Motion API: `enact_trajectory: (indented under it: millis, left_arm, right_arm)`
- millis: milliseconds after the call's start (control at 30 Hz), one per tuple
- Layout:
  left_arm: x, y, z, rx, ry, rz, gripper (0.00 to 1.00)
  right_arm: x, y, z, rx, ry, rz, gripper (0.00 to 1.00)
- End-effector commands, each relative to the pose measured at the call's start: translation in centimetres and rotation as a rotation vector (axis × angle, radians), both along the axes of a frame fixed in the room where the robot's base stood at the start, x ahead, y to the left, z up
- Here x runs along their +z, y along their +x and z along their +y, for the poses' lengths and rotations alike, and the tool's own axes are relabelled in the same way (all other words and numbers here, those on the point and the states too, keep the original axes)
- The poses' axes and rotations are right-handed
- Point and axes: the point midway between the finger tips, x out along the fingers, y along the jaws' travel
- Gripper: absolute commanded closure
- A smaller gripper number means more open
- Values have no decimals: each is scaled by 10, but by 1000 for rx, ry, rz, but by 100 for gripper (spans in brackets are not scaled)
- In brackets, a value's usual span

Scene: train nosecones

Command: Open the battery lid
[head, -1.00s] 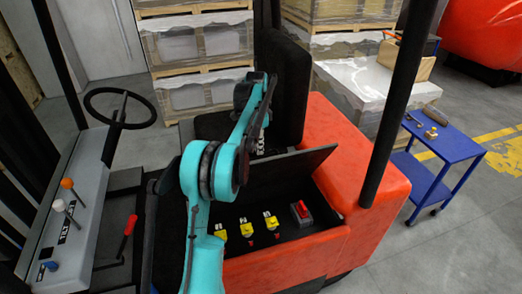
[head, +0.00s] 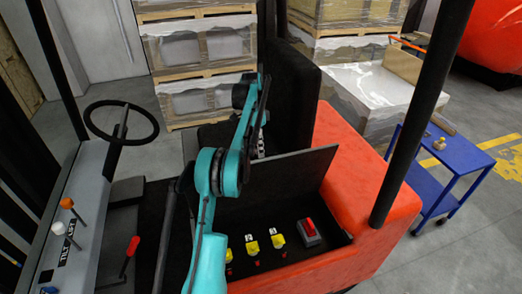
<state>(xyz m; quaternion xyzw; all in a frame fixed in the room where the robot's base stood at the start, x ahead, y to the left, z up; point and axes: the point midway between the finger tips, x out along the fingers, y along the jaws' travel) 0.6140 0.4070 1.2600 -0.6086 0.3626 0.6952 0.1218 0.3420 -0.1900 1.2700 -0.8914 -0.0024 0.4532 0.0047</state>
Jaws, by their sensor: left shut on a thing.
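The battery lid (head: 292,177) is a flat dark panel on the red battery housing (head: 367,160). It is tilted up, and the compartment (head: 287,251) in front of it is open to view. Inside are several yellow connectors (head: 252,248) and a grey switch with a red handle (head: 309,231). My left arm, teal, crosses in front of the compartment and bends over. My left gripper (head: 259,147) is at the lid's upper left edge, shut on the lid. Its fingertips are small and partly hidden. My right gripper is out of view.
A black seat (head: 291,95) stands behind the lid. A black post (head: 427,110) rises at the right of the housing. A steering wheel (head: 121,121) and levers (head: 67,203) are at left. A blue cart (head: 454,158) stands at right. Wrapped pallets (head: 203,45) stand behind.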

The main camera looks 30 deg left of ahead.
Motion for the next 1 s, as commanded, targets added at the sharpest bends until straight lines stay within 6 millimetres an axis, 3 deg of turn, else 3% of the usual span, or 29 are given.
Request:
enact_trajectory:
  millis: [33, 100, 167, 767, 867, 1000]
  left_arm:
    - [-17, 4, 10, 9, 22, -12, 100]
    - [-17, 4, 9, 9, 21, -11, 79]
    - [-17, 4, 9, 8, 20, -10, 68]
    - [-8, 3, 4, 3, 15, -9, 68]
    - [2, 3, 4, 3, 15, -9, 68]
    - [29, 3, 3, 3, 16, -9, 68]
  right_arm:
    - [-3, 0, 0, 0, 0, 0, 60]
    - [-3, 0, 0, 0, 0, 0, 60]
    - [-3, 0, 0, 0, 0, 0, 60]
    - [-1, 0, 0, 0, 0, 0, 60]
    - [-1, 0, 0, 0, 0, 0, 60]
    - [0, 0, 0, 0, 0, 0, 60]
